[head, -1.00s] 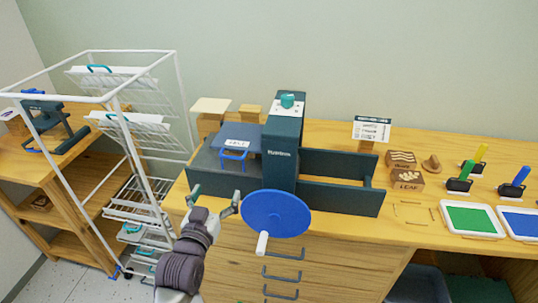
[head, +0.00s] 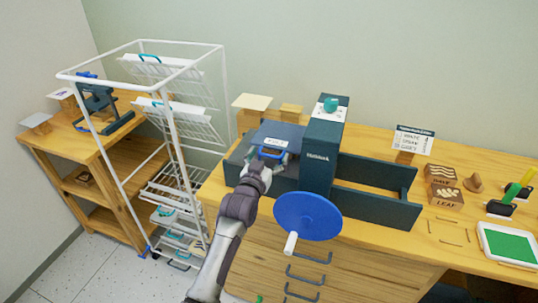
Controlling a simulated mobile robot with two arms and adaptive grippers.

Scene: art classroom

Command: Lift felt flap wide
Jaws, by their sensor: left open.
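The press has a dark tower (head: 322,150) with a teal knob on top. To its left, the grey felt flap (head: 292,131) lies nearly flat over the press bed, with a white label. A blue handle (head: 272,153) is at the flap's front edge. My left gripper (head: 262,163) is open right at this handle, reaching in from the front. Its fingertips are small and partly merge with the handle, so contact cannot be told. My right gripper is out of view.
A blue crank wheel (head: 307,216) with a white grip stands in front of the press, right of my left arm. A white wire drying rack (head: 226,100) stands to the left. Stamp blocks (head: 444,197) and a green ink pad (head: 510,246) lie at right.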

